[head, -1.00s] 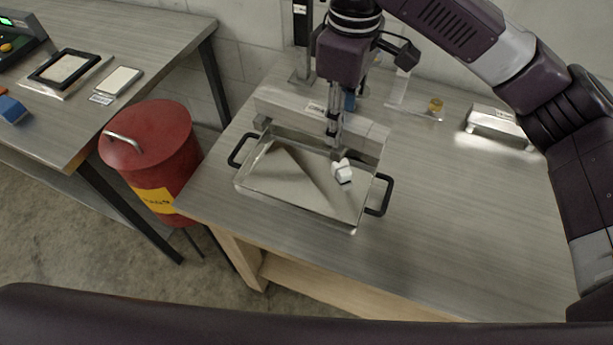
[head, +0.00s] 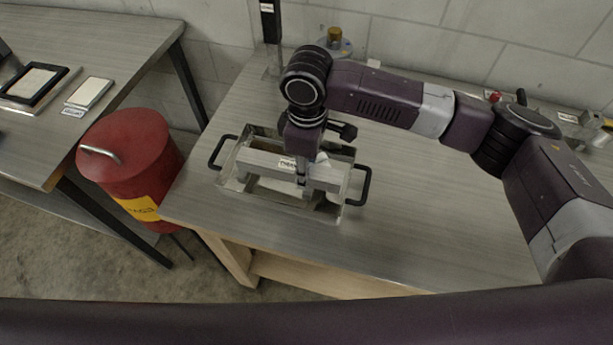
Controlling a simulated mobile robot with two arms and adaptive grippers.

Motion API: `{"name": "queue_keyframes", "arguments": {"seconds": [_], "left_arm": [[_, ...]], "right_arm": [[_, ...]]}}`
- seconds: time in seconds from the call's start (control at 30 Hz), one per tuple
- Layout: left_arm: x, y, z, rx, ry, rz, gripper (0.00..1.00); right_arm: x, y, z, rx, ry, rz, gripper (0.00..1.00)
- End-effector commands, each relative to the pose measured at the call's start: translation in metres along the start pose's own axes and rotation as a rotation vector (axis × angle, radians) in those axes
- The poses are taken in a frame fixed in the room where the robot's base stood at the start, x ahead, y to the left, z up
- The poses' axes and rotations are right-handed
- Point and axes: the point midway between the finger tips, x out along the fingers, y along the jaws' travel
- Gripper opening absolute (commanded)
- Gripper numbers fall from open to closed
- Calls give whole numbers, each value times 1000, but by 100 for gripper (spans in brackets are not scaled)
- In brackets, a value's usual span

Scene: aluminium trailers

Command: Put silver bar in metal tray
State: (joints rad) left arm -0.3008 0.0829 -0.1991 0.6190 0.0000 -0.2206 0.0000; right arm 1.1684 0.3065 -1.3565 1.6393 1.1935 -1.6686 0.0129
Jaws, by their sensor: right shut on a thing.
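The metal tray (head: 240,186) is a shallow, shiny rectangular pan with a black handle at each end, on the grey table. The silver bar (head: 262,160) is long and pale with a small label, and lies lengthwise across the tray's opening. My right gripper (head: 303,184) points down over the tray and is shut on the bar near its middle. I cannot tell whether the bar touches the tray floor. My wrist and the bar hide part of the tray's inside and back wall. My left gripper is out of view.
A red drum (head: 128,152) stands on the floor left of the table. A second table (head: 125,35) at the left holds a framed plate (head: 35,84) and a pale block (head: 89,93). A brass-coloured piece (head: 335,36) stands at the back.

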Motion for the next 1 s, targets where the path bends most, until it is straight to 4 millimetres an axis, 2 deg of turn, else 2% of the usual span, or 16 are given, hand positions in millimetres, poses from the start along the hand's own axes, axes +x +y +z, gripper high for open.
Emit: {"name": "queue_keyframes", "arguments": {"seconds": [0.2,0.6,0.63,0.7,0.8,1.0], "left_arm": [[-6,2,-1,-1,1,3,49],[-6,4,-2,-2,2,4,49],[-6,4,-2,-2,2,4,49],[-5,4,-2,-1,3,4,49],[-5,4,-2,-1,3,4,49],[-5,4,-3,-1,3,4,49]], "right_arm": [[30,0,1,0,-1,-1,0],[36,-1,0,-1,0,-2,0],[38,-1,1,-1,-1,-2,29],[37,-1,1,-1,-1,-2,37],[37,-1,1,-1,-1,-2,46],[37,0,1,0,-1,-1,46]]}}
